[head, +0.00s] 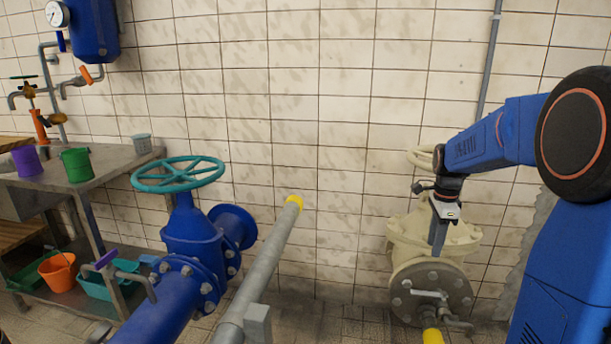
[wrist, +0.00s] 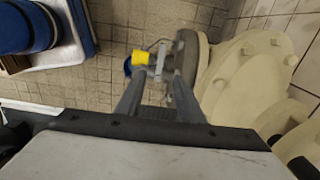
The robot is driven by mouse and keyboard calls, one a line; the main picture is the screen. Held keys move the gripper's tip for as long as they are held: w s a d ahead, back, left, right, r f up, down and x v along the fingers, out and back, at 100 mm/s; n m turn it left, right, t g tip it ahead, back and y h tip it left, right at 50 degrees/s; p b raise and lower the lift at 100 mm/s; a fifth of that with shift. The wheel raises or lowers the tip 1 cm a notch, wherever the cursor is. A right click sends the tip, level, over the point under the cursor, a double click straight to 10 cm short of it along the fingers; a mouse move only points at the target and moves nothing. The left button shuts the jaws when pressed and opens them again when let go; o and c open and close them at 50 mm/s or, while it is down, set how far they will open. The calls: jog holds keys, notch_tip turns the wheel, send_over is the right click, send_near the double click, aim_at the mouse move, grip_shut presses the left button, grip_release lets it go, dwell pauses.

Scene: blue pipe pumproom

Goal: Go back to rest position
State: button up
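My gripper (head: 438,245) hangs pointing down in front of the cream valve (head: 407,232) at the right of the head view. In the wrist view the two grey fingers of my gripper (wrist: 158,80) stand apart with nothing held between them. The cream valve body (wrist: 245,75) fills the right of that view, close beside the right finger. Beyond the fingertips are the valve's grey flange (wrist: 187,52) and a yellow pipe end (wrist: 140,57). In the head view my gripper and wrist hide part of the cream valve and its handwheel (head: 421,158).
A blue valve with a teal handwheel (head: 178,174) and a grey pipe with a yellow cap (head: 294,200) stand left of my arm. A metal table (head: 112,168) with buckets is at the far left. The tiled wall (head: 345,110) is close behind the valves.

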jog(key=s+a+n+t, duration=0.1)
jog(key=s+a+n, duration=0.4)
jog(key=s, duration=0.5)
jog(key=s+a+r+n+t, duration=0.1)
jog(key=s+a+n+t, duration=0.1)
jog(key=s+a+n, duration=0.3)
jog(key=s+a+r+n+t, duration=0.1)
jog(key=s+a+n, duration=0.4)
jog(key=s+n, duration=0.6)
jog(key=s, duration=0.5)
jog(key=shift+a+r+t, duration=0.15)
jog(key=shift+r+t, duration=0.1)
jog(key=shift+t, duration=0.05)
